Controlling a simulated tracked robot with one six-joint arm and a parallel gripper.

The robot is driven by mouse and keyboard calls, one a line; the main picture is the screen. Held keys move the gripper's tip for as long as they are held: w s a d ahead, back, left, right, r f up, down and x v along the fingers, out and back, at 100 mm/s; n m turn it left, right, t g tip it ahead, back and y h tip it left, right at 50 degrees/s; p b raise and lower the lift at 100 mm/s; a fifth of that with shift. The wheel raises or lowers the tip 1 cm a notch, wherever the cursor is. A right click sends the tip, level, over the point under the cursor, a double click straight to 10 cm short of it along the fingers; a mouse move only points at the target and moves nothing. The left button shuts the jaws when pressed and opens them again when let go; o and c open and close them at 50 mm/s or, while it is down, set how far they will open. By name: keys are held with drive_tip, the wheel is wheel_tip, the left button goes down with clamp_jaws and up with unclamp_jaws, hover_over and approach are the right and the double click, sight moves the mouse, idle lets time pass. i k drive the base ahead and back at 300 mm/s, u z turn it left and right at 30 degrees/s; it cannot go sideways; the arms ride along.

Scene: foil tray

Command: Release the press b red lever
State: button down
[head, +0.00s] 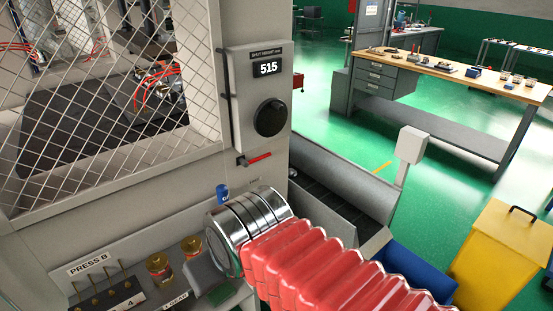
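The small red lever (259,159) sticks out to the right from a dark pivot on the grey press housing. It sits just below the control box (262,100) that reads 515 and has a black knob (270,118). The sign PRESS B (89,264) is at the lower left. My arm, with red bellows and a silver section, reaches in from the bottom right and ends below the lever, apart from it in the picture. My gripper's fingers do not show, so I cannot see what they hold.
A wire mesh guard (95,110) covers the press opening on the left. A shelf with brass-coloured cylinders (160,268) lies at the lower left. A blue-capped part (222,193) stands behind my arm. A yellow bin (505,255) and a workbench (450,75) are on the right, with open green floor between.

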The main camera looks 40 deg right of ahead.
sight(243, 162)
drive_tip(key=k, duration=1.05)
drive_tip(key=z, duration=0.4)
drive_tip(key=i, duration=1.9)
drive_tip(key=u, duration=0.15)
